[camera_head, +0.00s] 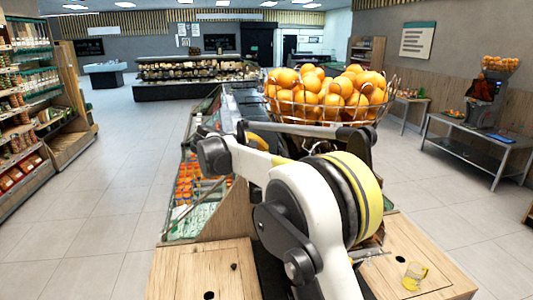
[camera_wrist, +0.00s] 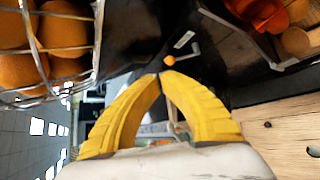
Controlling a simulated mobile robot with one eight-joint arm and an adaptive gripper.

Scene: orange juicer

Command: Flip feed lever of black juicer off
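The black juicer's dark body (camera_wrist: 128,38) fills the upper middle of the wrist view. In the head view my arm hides most of it, below the wire basket of oranges (camera_head: 335,98). A small orange knob (camera_wrist: 169,60) shows against the dark body; I cannot tell whether it is the feed lever's end. A thin bent metal piece (camera_wrist: 194,50) is to its right. My gripper (camera_wrist: 161,74) has its yellow fingertips together, right by the knob in the picture. I cannot tell whether they touch it. Nothing shows held between them. The fingertips are hidden in the head view.
The wire basket also shows close at left in the wrist view (camera_wrist: 97,38). Another juicer (camera_head: 487,98) stands on a metal table at right. Open floor lies left.

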